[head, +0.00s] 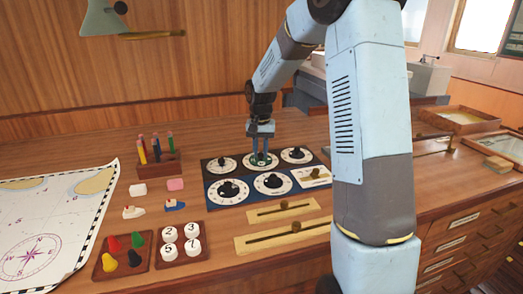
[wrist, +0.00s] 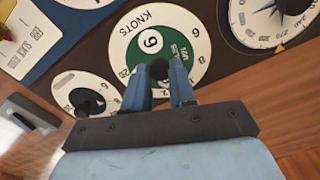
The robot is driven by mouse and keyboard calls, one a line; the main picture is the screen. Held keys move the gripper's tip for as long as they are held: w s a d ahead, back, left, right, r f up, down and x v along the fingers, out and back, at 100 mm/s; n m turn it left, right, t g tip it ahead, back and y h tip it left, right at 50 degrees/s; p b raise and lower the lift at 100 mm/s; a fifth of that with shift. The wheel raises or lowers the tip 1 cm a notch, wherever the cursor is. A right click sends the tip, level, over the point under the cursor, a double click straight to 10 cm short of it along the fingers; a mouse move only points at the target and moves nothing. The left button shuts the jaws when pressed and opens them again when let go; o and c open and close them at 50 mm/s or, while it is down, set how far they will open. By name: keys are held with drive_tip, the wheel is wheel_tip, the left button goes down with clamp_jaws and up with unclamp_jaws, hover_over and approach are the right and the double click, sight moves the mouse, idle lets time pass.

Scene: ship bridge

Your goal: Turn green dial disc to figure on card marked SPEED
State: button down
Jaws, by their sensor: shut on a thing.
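The green dial disc (wrist: 178,42) sits in a white dial face marked KNOTS (wrist: 200,72). A round window in it shows one figure, which looks like a 9 or a 6. In the head view my gripper (head: 261,132) points straight down onto the green disc (head: 260,160), in the middle of the back row of dials.
Other black-knobbed dials stand close by, at the left (head: 222,164), right (head: 297,155) and front (head: 228,190). Left of the panel are a pencil holder (head: 160,163), a tray of numbered discs (head: 182,258), a tray of coloured pieces (head: 106,268) and a chart (head: 50,215).

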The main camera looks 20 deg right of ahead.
drive_tip(key=shift+n, duration=0.3)
drive_tip(key=n, duration=0.3)
drive_tip(key=shift+n, duration=2)
drive_tip(key=c, duration=0.9)
unclamp_jaws()
drive_tip(key=shift+r, duration=0.1)
